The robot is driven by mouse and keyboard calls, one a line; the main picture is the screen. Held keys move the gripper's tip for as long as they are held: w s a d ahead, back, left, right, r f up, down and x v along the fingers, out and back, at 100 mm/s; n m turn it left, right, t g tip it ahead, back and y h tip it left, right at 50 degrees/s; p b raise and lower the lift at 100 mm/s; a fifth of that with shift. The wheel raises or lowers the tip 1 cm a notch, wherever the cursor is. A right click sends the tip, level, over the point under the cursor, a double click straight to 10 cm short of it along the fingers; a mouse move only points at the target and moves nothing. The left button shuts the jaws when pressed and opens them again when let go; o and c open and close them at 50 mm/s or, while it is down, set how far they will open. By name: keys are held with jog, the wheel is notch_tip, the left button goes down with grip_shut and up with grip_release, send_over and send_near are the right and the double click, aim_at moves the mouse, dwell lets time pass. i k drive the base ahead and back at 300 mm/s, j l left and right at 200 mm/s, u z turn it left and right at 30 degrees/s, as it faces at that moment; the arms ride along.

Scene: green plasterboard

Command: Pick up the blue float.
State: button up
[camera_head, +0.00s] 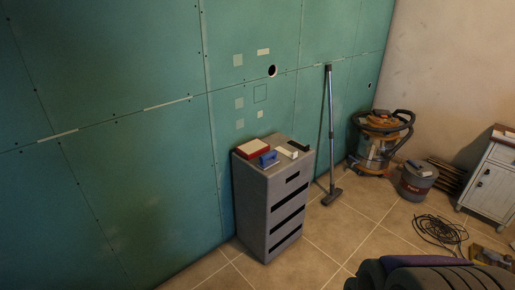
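The blue float (268,158) lies on top of a grey cabinet (253,210) that stands against the green wall. It is near the front left part of the cabinet top, small in this view. A red-and-white box-like item (252,148) is right behind it, and I cannot tell whether the two touch. A small white block (287,152) lies to its right. My gripper is not in view.
A vacuum hose with floor head (330,140) leans on the wall just right of the cabinet. A vacuum cleaner (378,142), a grey bucket (417,180), a coiled black cable (439,231) and a white cabinet (494,185) stand further right. Tiled floor before the cabinet is clear.

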aim_at(269, 159)
jog(key=i+u, duration=0.15)
jog(key=i, duration=1.85)
jog(key=i+u, duration=0.15)
jog(key=u, duration=0.15)
jog(key=i+u, duration=0.15)
jog(key=u, duration=0.15)
